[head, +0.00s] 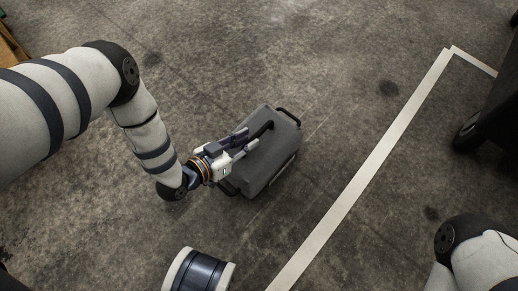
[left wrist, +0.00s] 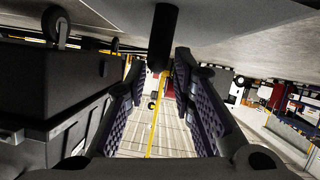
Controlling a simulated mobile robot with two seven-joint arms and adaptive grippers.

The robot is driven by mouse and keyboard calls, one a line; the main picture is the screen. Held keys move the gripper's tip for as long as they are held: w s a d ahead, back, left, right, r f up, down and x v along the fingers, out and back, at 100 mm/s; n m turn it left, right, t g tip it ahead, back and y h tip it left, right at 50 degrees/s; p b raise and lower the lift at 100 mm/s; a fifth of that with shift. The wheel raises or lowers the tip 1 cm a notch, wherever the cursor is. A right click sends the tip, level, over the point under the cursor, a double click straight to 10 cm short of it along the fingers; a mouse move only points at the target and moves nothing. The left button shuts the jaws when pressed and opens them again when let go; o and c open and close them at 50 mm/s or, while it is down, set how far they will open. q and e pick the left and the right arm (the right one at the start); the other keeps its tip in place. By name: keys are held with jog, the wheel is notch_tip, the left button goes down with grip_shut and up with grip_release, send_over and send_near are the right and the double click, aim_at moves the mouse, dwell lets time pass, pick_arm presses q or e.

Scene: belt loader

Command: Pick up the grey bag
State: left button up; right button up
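The grey bag (head: 272,162) lies on the floor near the middle of the head view, with a dark handle (head: 264,130) on its upper face. A second dark handle (head: 289,115) shows at its far end. My left gripper (head: 249,139) is over the bag's near upper part, close to the upper-face handle. In the left wrist view its two padded fingers (left wrist: 160,75) are spread apart. A dark bar (left wrist: 163,35), apparently the handle, shows between or just beyond the fingertips; I cannot tell which. Contact is not visible. My right gripper is out of view.
A white floor line (head: 372,170) runs diagonally to the right of the bag. A dark object (head: 490,115) stands at the right edge. In the left wrist view, a black wheeled object (left wrist: 55,80) is at left. The floor around the bag is clear.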

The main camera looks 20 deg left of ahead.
aim_at(255, 136)
pick_arm(q)
jog(key=b+x, duration=0.2)
jog(key=x, duration=0.3)
jog(key=shift+d, duration=0.1)
jog(key=shift+r, duration=0.1)
grip_shut()
jog(key=shift+w+r, duration=0.1)
jog(key=shift+r, duration=0.05)
